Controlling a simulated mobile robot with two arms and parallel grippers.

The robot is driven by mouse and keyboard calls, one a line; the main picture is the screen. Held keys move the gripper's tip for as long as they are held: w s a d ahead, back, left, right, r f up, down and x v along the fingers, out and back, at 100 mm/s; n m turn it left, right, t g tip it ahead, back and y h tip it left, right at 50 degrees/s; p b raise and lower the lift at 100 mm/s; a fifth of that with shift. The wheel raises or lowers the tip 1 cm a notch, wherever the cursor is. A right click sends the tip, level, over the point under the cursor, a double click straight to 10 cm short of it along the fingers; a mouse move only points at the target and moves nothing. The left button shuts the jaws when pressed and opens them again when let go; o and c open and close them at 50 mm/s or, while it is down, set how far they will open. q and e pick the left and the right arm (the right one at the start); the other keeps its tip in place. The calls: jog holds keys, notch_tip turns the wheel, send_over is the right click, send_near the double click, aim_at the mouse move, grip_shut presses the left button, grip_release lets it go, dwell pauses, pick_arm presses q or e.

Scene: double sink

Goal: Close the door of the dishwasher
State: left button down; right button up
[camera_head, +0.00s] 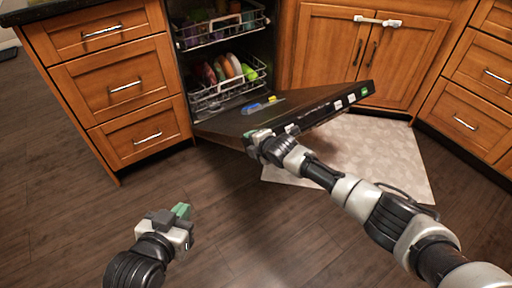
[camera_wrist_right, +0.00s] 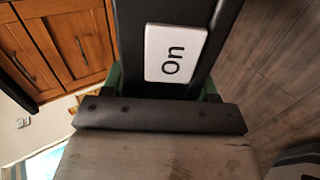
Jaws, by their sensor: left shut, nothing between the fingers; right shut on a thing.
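The dishwasher door (camera_head: 290,112) hangs open in the head view, folded down and out low over the floor. Its far edge carries a dark control strip with pale buttons and a green one. My right gripper (camera_head: 257,139) is shut on the left end of that edge. My left gripper (camera_head: 181,212) is shut and empty, low at the left, apart from the door.
The upper rack (camera_head: 222,28) and lower rack (camera_head: 225,88) with colourful dishes sit inside the dishwasher. A blue and yellow item (camera_head: 258,105) lies on the door's inner face. Drawers (camera_head: 124,88) stand left, cabinets (camera_head: 370,50) right. A pale mat (camera_head: 355,150) lies on the floor.

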pick_arm(q)
jog(key=shift+s+f, duration=0.15)
jog(key=shift+f, duration=0.05)
pick_arm(e)
jog(key=shift+w+a+r, duration=0.1)
jog(key=shift+w+r, duration=0.05)
jog(key=shift+r, duration=0.1)
jog(key=o, duration=1.3)
pick_arm(q)
jog(key=shift+a, duration=0.1)
pick_arm(e)
jog(key=shift+r, duration=0.1)
pick_arm(q)
jog(key=s+a+f+g+y+p, duration=0.1)
jog(key=s+a+f+g+p, duration=0.1)
jog(key=s+g, duration=0.2)
jog(key=s+a+f+g+y+p, duration=0.1)
jog(key=s+a+g+p, duration=0.1)
jog(key=s+g, duration=0.3)
jog(key=shift+s+f+n+g+y+p, duration=0.3)
jog(key=shift+s+f+p, duration=0.15)
jog(key=shift+s, duration=0.5)
pick_arm(e)
jog(key=shift+v, duration=5.35)
